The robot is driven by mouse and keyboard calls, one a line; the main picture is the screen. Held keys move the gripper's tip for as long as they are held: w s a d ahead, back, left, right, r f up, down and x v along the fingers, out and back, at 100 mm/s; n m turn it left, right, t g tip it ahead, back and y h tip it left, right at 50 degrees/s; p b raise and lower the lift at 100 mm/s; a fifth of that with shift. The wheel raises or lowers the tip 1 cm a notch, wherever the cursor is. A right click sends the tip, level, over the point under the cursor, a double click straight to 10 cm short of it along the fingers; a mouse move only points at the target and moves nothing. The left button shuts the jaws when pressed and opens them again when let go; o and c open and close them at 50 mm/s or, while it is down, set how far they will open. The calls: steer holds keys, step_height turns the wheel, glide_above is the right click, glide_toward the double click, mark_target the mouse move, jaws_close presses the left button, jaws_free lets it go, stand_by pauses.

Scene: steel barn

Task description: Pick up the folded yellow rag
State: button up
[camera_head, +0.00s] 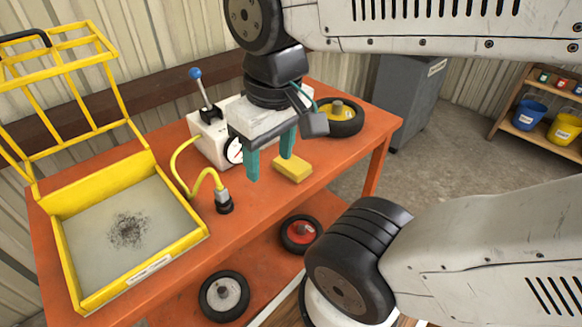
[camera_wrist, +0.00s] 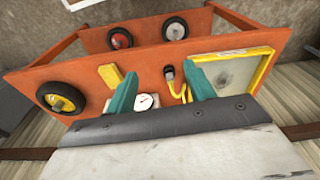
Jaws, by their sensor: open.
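The folded yellow rag (camera_head: 293,168) is a small yellow block lying flat on the orange table, right of the white gauge box. It also shows in the wrist view (camera_wrist: 110,75), left of my left finger. My gripper (camera_head: 269,166) has two teal fingers, spread apart with nothing between them. In the head view it hangs above the table, just left of the rag and in front of the gauge box. In the wrist view my gripper (camera_wrist: 160,95) has the gauge and yellow hose between and beyond its fingers.
The white gauge box (camera_head: 207,139) has a blue-knobbed lever and a yellow hose (camera_head: 207,177). A yellow-hubbed wheel (camera_head: 338,118) lies behind the rag. A yellow-framed tray (camera_head: 130,240) fills the table's left. Wheels (camera_head: 224,296) sit on the lower shelf. Bare tabletop surrounds the rag's front side.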

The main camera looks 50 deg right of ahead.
stand_by(0.3)
steer(key=o, duration=0.5)
steer(key=shift+o, duration=1.2)
steer(key=shift+d+f, duration=0.2)
steer(key=shift+d, duration=0.15)
steer(key=m+g, duration=0.1)
steer(key=g, duration=0.1)
glide_above(292, 163)
steer(key=shift+y, duration=0.3)
steer(key=f, duration=1.2)
steer(key=s+f, duration=0.1)
steer(key=f, duration=0.4)
steer(key=shift+a+f, duration=0.25)
steer(key=shift+f, duration=0.15)
steer(key=shift+w+d+r, duration=0.15)
steer(key=shift+w+d, duration=0.1)
steer(key=shift+w, duration=0.25)
steer(key=shift+w+d+r, duration=0.1)
steer(key=shift+w+d, duration=0.15)
steer(key=shift+w, duration=0.2)
steer(key=shift+f+n+t, duration=0.1)
steer(key=shift+n+t, duration=0.2)
steer(key=shift+n, duration=0.1)
steer(key=shift+s+a+f, duration=0.1)
steer(key=shift+s+f, duration=0.1)
steer(key=shift+f, duration=1.7)
steer(key=shift+s+a+f, duration=0.1)
steer(key=shift+s+f, duration=0.1)
steer(key=shift+f, duration=1.65)
